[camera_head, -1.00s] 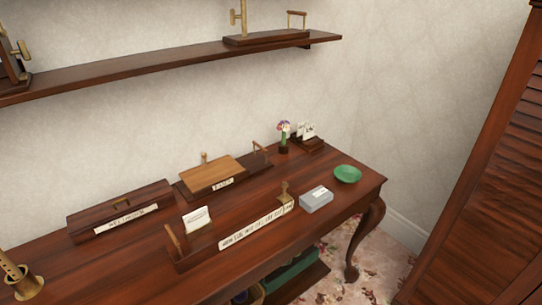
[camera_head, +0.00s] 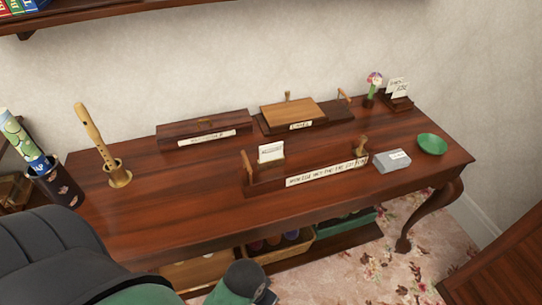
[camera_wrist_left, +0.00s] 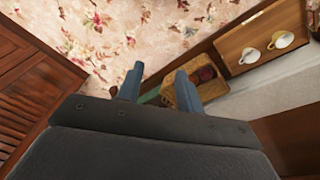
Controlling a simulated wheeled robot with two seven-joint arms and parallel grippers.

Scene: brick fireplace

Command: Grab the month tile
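I cannot tell for sure which piece is the month tile. A dark wooden holder (camera_head: 262,184) on the desk carries an upright white card (camera_head: 271,152) and a long lettered strip (camera_head: 328,171); the lettering is too small to read. Small white cards (camera_head: 398,87) also stand in a dark stand at the back right. My left gripper is open and empty in the left wrist view (camera_wrist_left: 160,80), its two fingers apart over the floor and lower shelf. In the head view my left arm is low in front of the desk, below the desktop. My right gripper is out of view.
The desk (camera_head: 150,215) holds a grey box (camera_head: 393,161), green bowl (camera_head: 432,144), wooden boxes (camera_head: 203,131) along the wall, a flower (camera_head: 374,80), a recorder in a brass stand (camera_head: 118,174) and a dark cup (camera_head: 57,186). Baskets (camera_head: 285,246) sit on the shelf below. The front left desktop is clear.

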